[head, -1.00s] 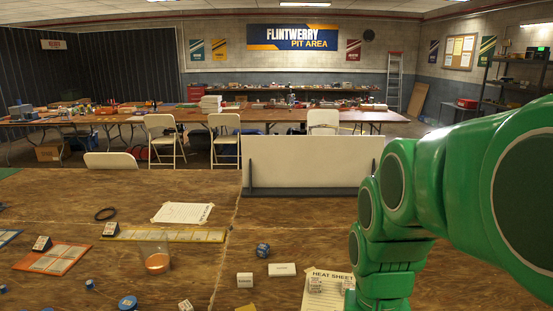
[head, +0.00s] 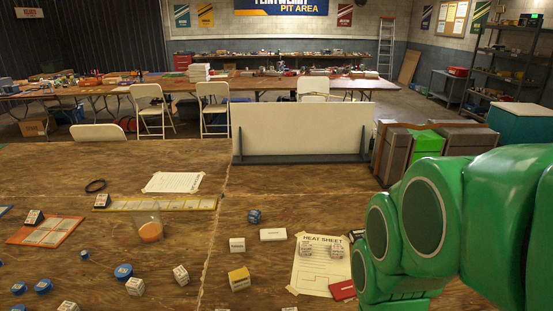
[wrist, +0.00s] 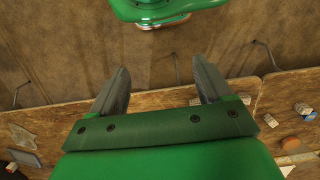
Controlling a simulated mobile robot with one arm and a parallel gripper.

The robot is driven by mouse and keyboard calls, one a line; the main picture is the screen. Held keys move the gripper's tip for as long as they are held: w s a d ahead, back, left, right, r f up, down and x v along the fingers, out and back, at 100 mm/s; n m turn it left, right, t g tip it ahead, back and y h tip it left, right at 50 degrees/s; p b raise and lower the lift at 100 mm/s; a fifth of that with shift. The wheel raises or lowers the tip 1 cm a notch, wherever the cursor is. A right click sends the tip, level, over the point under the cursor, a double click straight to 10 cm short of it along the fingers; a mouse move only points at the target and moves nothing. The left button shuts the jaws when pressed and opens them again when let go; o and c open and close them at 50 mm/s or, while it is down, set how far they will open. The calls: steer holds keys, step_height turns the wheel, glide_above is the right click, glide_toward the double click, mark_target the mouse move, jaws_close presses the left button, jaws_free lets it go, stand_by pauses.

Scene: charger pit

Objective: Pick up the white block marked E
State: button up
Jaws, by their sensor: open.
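Several small white blocks with dark print lie on the wooden table in the head view. One (head: 237,245) is near the middle, one (head: 181,275) is left of it, and one (head: 68,306) is at the bottom edge. The print is too small for me to tell which is marked E. My gripper (wrist: 158,82) shows in the wrist view with its two fingers apart and nothing between them. It hangs near the table edge, away from the blocks. In the head view my green arm fills the right side and the fingers are not visible.
A yellow-topped block (head: 239,279), a flat white box (head: 273,234), a blue die (head: 254,216) and a heat sheet (head: 312,282) with small blocks lie nearby. A cup (head: 149,226) with orange contents stands left. A white panel (head: 300,131) stands at the table's back.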

steer(key=w+a+f+m+t+y, duration=0.2)
steer(key=w+a+f+m+t, duration=0.25)
steer(key=w, duration=0.85)
steer(key=w+a+f+m+t+y, duration=0.15)
steer(key=w+a+f+m, duration=0.4)
steer(key=w, duration=0.65)
steer(key=w+a+f+m+t+y, duration=0.25)
steer(key=w+f+m, duration=0.4)
steer(key=w, duration=0.65)
steer(key=m+t+h, duration=0.6)
steer(key=m+t, duration=0.1)
steer(key=m, duration=1.2)
glide_toward(306, 249)
steer(key=x, duration=0.3)
steer(key=shift+w+d, duration=0.1)
steer(key=shift+d, duration=0.1)
steer(key=shift+a+x, duration=0.2)
steer(key=shift+x, duration=3.65)
